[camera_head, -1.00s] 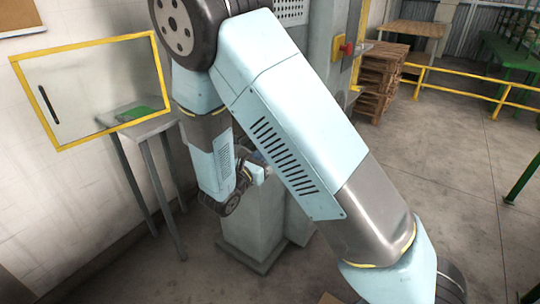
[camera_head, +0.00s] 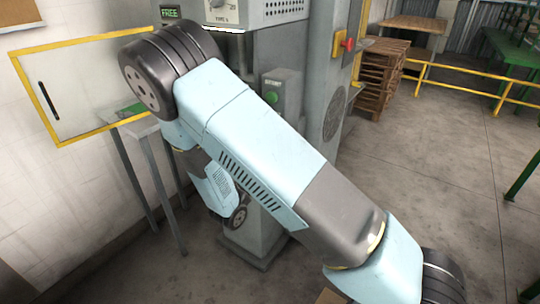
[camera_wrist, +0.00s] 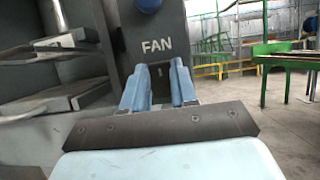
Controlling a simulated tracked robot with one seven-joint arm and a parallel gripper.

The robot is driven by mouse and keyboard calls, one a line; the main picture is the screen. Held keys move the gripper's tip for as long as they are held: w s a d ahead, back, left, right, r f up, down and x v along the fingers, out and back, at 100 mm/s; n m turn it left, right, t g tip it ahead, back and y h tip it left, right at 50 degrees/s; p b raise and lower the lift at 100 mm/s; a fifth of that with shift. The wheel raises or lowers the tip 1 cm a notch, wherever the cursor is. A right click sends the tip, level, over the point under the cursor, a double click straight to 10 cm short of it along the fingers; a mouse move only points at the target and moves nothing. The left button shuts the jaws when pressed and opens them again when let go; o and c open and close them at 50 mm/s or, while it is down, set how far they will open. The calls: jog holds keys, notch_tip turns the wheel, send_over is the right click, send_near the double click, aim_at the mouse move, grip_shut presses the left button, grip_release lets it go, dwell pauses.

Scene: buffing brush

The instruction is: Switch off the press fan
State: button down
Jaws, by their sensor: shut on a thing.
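The press (camera_head: 258,120) is a tall grey machine, partly behind my arm in the head view. In the wrist view, a dark grey panel (camera_wrist: 158,28) carries the white word "FAN". Just below that word, my gripper (camera_wrist: 160,78) has its two pale blue fingers at the panel, one on each side of a small dark switch part (camera_wrist: 161,72). The fingers are shut on this part. Its position, on or off, cannot be told. In the head view, my arm hides the gripper and the FAN panel.
A yellow-framed panel (camera_head: 95,85) and a small grey table (camera_head: 135,127) stand at left. Open floor lies right, before stacked pallets (camera_head: 380,75) and a yellow rail (camera_head: 462,72).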

jog(key=c, duration=0.9)
grip_release()
jog(key=shift+s+f, duration=0.1)
jog(key=v, duration=1.3)
jog(key=shift+s+a+f, duration=0.1)
jog(key=shift+s+a, duration=0.15)
